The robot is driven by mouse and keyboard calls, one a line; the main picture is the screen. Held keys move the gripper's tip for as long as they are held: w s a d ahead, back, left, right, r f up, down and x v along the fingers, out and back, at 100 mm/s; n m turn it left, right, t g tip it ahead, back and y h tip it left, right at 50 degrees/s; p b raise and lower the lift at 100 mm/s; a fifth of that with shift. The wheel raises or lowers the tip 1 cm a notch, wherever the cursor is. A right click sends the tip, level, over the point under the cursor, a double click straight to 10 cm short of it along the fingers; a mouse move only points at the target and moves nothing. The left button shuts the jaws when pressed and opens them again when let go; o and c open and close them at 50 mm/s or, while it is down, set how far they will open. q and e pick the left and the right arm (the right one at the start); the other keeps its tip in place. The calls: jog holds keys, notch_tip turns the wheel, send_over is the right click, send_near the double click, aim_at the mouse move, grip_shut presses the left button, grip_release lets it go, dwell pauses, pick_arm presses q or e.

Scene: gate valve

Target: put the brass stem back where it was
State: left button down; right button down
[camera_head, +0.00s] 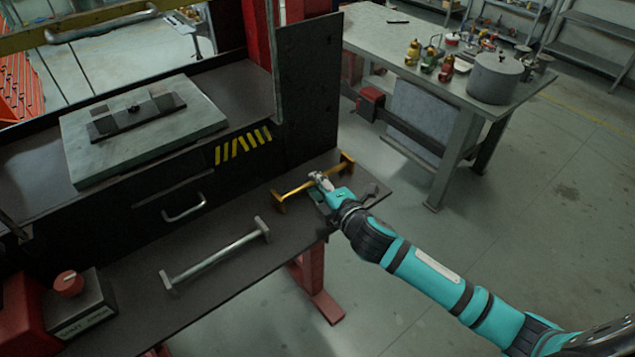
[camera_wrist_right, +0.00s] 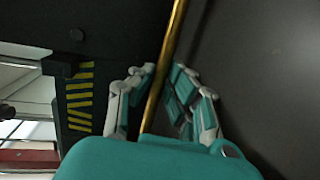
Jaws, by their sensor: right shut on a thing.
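The brass stem (camera_head: 297,187) is a thin golden rod with a wider block at each end, at the right end of the dark bench. My right gripper (camera_head: 318,180) is shut on it near the middle of the rod. In the right wrist view the brass rod (camera_wrist_right: 166,70) runs between the two fingers of the gripper (camera_wrist_right: 162,92). The gripper hides a short part of the rod. From these views I cannot tell whether the stem touches the bench top. My left gripper is in neither view.
A steel bar (camera_head: 215,254) with end blocks lies on the bench (camera_head: 235,288) to the left. A grey plate (camera_head: 190,125) sits on the raised shelf behind. A dark upright panel (camera_head: 308,90) stands behind the stem. A red-knobbed box (camera_head: 85,305) is at lower left.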

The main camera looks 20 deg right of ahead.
jog(key=c, duration=1.4)
grip_release()
jog(key=shift+f, duration=0.15)
jog(key=shift+o, duration=0.2)
jog(key=shift+s+f, duration=0.1)
jog(key=shift+f, duration=0.2)
jog(key=shift+r, duration=0.35)
jog(key=shift+s+r+p, duration=0.25)
jog(key=shift+r+p, duration=0.05)
jog(key=v, duration=0.3)
jog(key=b+v, duration=0.1)
jog(key=v, duration=0.2)
jog(key=b+v, duration=0.1)
jog(key=v, duration=0.3)
jog(key=shift+r, duration=0.3)
jog(key=shift+s+d+r, duration=0.2)
jog(key=shift+s+r, duration=0.1)
jog(key=shift+s, duration=0.35)
